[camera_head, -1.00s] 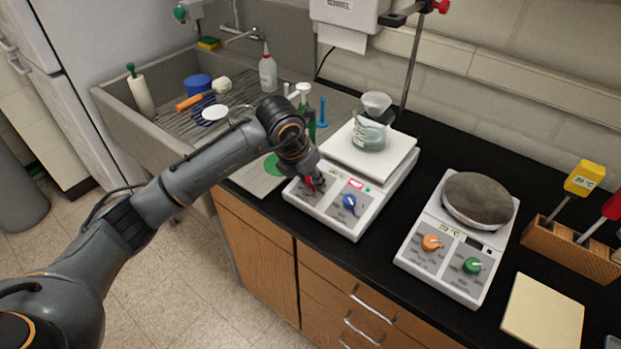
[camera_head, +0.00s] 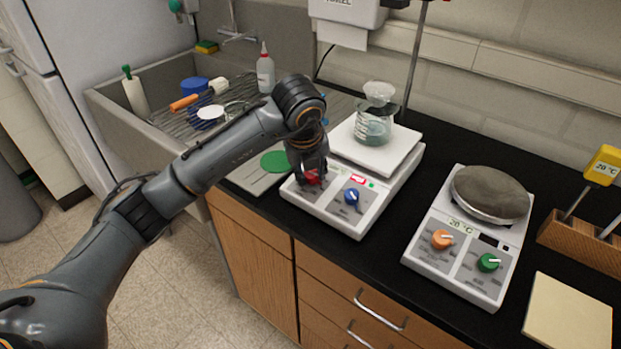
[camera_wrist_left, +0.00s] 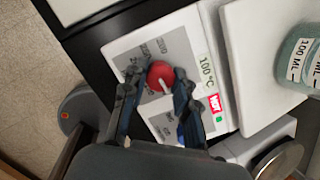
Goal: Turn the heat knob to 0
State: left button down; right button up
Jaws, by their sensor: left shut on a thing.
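The left hotplate (camera_head: 330,212) has a white body, a square white top and a red knob (camera_wrist_left: 161,74) with a white pointer line. In the left wrist view its display (camera_wrist_left: 206,72) reads 100 °C, beside a red HOT sign (camera_wrist_left: 214,103). My left gripper (camera_head: 311,179) comes down from above and is shut on the red knob, one finger on each side. My right gripper is not in view.
A beaker (camera_head: 373,127) of greenish liquid stands on the left hotplate's top, by a stand rod (camera_head: 414,65). A second hotplate (camera_head: 456,280) with orange and green knobs stands to the right, its display reading 20 °C. The sink (camera_head: 120,108) is at the left.

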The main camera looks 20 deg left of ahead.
pick_arm(q)
jog(key=n+b, duration=0.1)
jog(key=n, duration=0.1)
jog(key=n+b, duration=0.1)
jog(key=n, duration=0.1)
jog(key=shift+n+g+y, duration=0.3)
jog(key=shift+n, duration=0.1)
dwell(0.5)
jog(key=c, duration=1)
grip_release()
jog(key=v, duration=1.2)
jog(key=shift+d+r, duration=0.1)
